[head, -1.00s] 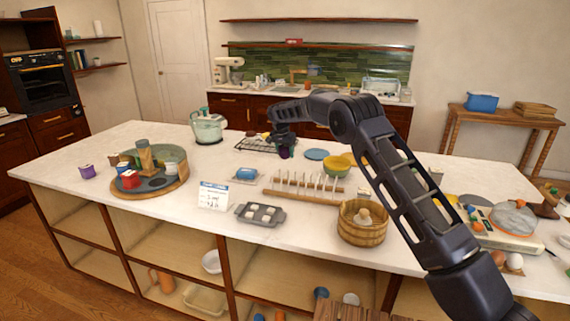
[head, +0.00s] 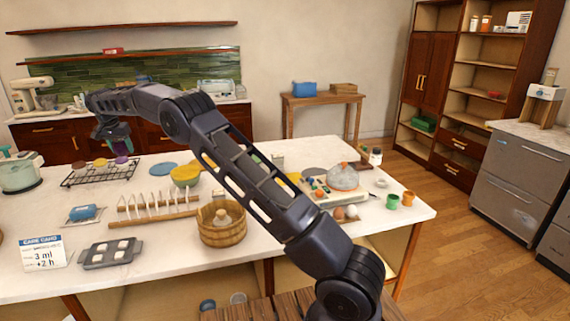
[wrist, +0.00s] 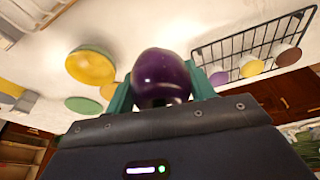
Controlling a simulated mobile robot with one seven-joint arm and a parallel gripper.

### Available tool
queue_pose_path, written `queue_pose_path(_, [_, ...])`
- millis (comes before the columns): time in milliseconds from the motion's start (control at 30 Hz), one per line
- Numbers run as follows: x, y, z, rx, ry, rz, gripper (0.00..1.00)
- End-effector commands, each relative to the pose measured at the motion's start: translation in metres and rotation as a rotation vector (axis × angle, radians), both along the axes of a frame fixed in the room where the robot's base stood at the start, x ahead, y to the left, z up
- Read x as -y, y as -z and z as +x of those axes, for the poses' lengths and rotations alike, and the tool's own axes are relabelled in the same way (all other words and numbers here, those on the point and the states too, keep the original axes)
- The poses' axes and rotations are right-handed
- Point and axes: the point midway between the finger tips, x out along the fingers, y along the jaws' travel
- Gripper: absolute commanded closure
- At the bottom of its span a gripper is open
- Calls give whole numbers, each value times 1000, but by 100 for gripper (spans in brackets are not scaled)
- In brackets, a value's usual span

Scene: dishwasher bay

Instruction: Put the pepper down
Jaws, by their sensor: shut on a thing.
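The pepper (wrist: 161,79) is dark purple, round and glossy. In the wrist view it sits between the two green fingers of my gripper (wrist: 162,92), which is shut on it. In the head view my gripper (head: 117,142) is over the far side of the white counter (head: 150,222), by the right end of the wire rack (head: 78,181). The pepper is hard to make out there. The wrist view shows the counter behind the pepper, with the rack to the right and a yellow bowl (wrist: 91,68) to the left.
The rack bears several small round items, one purple (head: 121,161). A blue disc (head: 163,169), a yellow bowl (head: 186,175), a wooden peg rack (head: 155,210) and a wooden tub (head: 222,228) stand nearby. A dishwasher (head: 518,180) is at the far right.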

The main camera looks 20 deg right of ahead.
Motion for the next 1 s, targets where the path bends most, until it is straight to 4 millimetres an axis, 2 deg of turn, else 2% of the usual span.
queue_pose_path(167, [58,-1,36,1,64,-1,71])
queue_pose_path(500, [194,-4,100,3,205,-3,71])
queue_pose_path(700, [278,-5,127,3,287,-3,71])
queue_pose_path(1000, [407,-5,151,2,414,-4,71])
